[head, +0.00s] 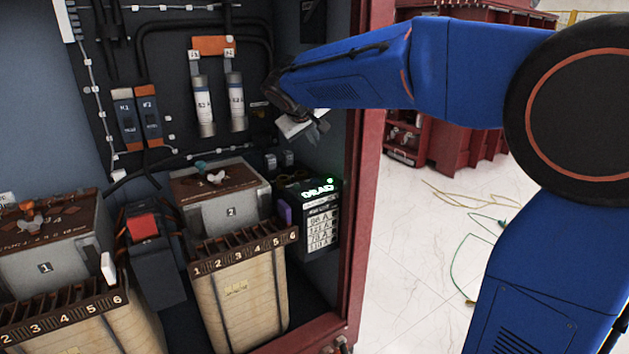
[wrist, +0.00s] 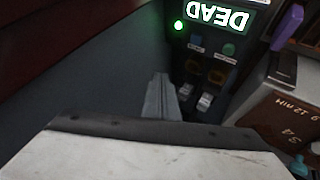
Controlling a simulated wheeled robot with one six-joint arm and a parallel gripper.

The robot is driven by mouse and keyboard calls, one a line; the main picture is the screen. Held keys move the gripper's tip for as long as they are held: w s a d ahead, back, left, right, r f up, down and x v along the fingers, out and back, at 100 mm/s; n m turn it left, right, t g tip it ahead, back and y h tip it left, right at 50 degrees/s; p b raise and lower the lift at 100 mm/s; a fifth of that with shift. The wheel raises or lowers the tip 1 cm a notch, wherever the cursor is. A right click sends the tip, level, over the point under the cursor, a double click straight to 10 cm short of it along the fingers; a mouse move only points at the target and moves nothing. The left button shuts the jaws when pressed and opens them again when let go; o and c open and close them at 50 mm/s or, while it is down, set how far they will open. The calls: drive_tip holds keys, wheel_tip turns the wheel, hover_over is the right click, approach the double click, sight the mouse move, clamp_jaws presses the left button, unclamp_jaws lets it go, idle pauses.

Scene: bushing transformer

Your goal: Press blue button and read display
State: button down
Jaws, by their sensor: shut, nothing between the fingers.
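The display (head: 318,190) glows white on the front of a dark box at the cabinet's lower right. It looks like "DEAD" in the head view, and in the wrist view the display (wrist: 220,15) reads "DEAD" upside down. A small blue button (wrist: 196,40) shows beside it in the wrist view, with a green one (wrist: 229,48) next to it. In the head view I cannot make out the blue button. My gripper (head: 320,128) is shut and empty above the box. In the wrist view the closed fingertips (wrist: 160,80) are apart from the blue button.
A green light (wrist: 178,25) is lit by the display. A purple part (head: 285,213) sticks out left of the box. Numbered terminal strips (head: 245,248) and a red block (head: 143,226) stand further left. The red cabinet frame (head: 360,200) is close on the right.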

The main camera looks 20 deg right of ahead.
sight(314, 181)
drive_tip(key=shift+f, duration=0.15)
drive_tip(key=shift+f, duration=4.25)
drive_tip(key=shift+f, duration=0.15)
drive_tip(key=shift+f, duration=0.3)
drive_tip(key=shift+f, duration=0.45)
drive_tip(key=shift+r, duration=0.9)
drive_tip(key=shift+r, duration=0.1)
drive_tip(key=shift+r, duration=2.4)
